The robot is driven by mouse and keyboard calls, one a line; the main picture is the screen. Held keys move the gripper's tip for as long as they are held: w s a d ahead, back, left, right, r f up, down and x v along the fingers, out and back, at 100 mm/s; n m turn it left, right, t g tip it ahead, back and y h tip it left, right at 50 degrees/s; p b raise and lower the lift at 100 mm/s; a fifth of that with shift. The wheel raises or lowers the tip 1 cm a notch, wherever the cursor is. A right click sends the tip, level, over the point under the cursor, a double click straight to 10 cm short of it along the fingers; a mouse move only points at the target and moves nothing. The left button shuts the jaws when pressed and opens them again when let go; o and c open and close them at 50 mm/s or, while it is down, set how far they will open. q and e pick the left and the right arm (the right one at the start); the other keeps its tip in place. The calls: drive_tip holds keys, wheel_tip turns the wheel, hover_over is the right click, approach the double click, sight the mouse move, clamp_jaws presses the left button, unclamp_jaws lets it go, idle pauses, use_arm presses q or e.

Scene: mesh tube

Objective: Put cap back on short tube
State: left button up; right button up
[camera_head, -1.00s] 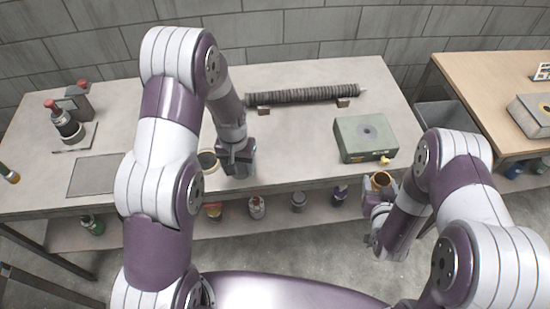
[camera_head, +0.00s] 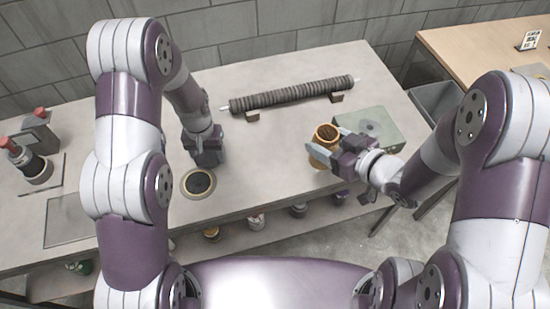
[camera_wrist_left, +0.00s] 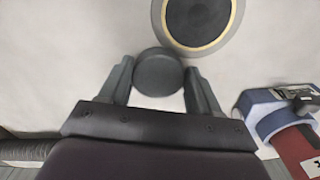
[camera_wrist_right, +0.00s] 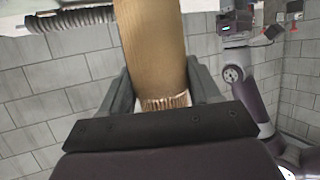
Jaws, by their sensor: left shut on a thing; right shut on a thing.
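My left gripper (camera_head: 205,158) is low over the table beside a dark round disc with a cream rim (camera_head: 199,184). In the left wrist view its fingers (camera_wrist_left: 158,90) are shut on a dark grey round piece (camera_wrist_left: 158,72) that looks like the cap. The disc also shows there (camera_wrist_left: 197,18), just past the fingertips. My right gripper (camera_head: 338,145) is shut on the tan short tube (camera_head: 320,160) over the table's right part. The tube's open orange rim (camera_head: 328,133) faces up. In the right wrist view the tube (camera_wrist_right: 152,45) has a ribbed end near the palm.
A pale green box (camera_head: 385,120) stands just behind the right gripper. A long ribbed roller (camera_head: 292,93) lies on supports at the back. Dark devices with red knobs (camera_head: 33,165) and a flat plate (camera_head: 68,220) are at the left. The middle of the table is clear.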

use_arm(q)
drive_tip(key=shift+w+a+f+b, duration=0.1)
drive_tip(key=shift+f+b, duration=0.45)
drive_tip(key=shift+f, duration=0.1)
use_arm(e)
drive_tip(key=w+a+f, duration=0.6)
drive_tip(key=a+f, duration=0.1)
drive_tip(key=a, duration=0.3)
drive_tip(key=shift+w, duration=0.15)
drive_tip(key=shift+f, duration=2.05)
use_arm(q)
drive_tip(key=shift+f, duration=0.1)
drive_tip(key=shift+f+b, duration=0.2)
drive_tip(key=shift+b, duration=0.1)
use_arm(e)
drive_tip(key=shift+f, duration=0.2)
use_arm(q)
drive_tip(key=shift+r, duration=0.1)
use_arm(e)
drive_tip(key=o, duration=1.5)
